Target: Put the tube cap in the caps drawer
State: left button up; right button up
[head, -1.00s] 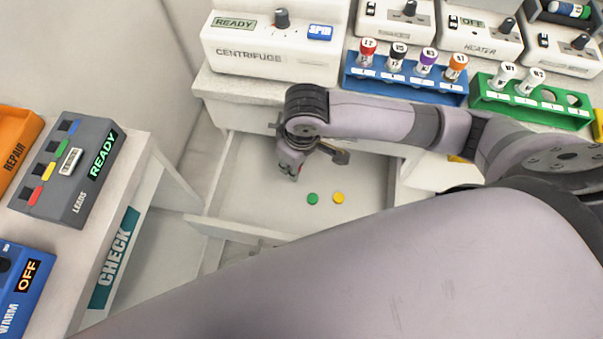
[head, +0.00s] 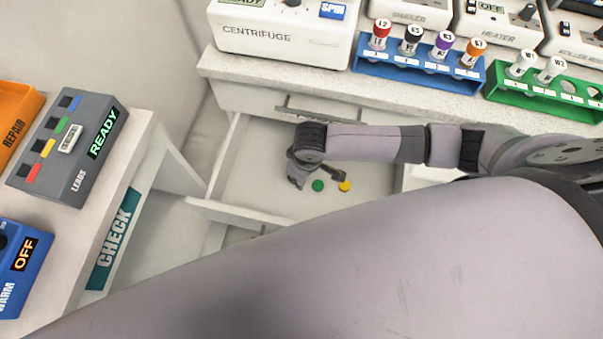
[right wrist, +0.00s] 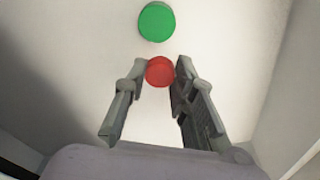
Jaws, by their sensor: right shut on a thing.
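An open drawer (head: 262,203) stands below the bench, with a green cap (head: 318,185) and a yellow cap (head: 344,186) lying on its floor. My right gripper (head: 297,183) is inside the drawer, left of the green cap, pointing down. In the right wrist view, my right gripper (right wrist: 160,82) is shut on a red cap (right wrist: 160,71), which sits between its fingertips. The green cap (right wrist: 156,22) lies just beyond the red one. I cannot tell whether the red cap touches the drawer floor. My left gripper is not in view.
The bench edge (head: 400,107) lies above the drawer. On it stand a centrifuge (head: 280,35), a blue rack (head: 420,75) with several capped tubes and a green rack (head: 545,97) with two white-capped tubes. A side table (head: 130,170) stands at left.

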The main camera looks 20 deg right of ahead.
jog(key=shift+f, duration=0.1)
jog(key=o, duration=0.7)
jog(key=shift+c, duration=0.2)
notch_tip(320, 180, up, 12)
jog(key=s+p, duration=0.1)
jog(key=shift+s+d+p, duration=0.15)
jog(key=shift+d+p, duration=0.15)
dwell(0.4)
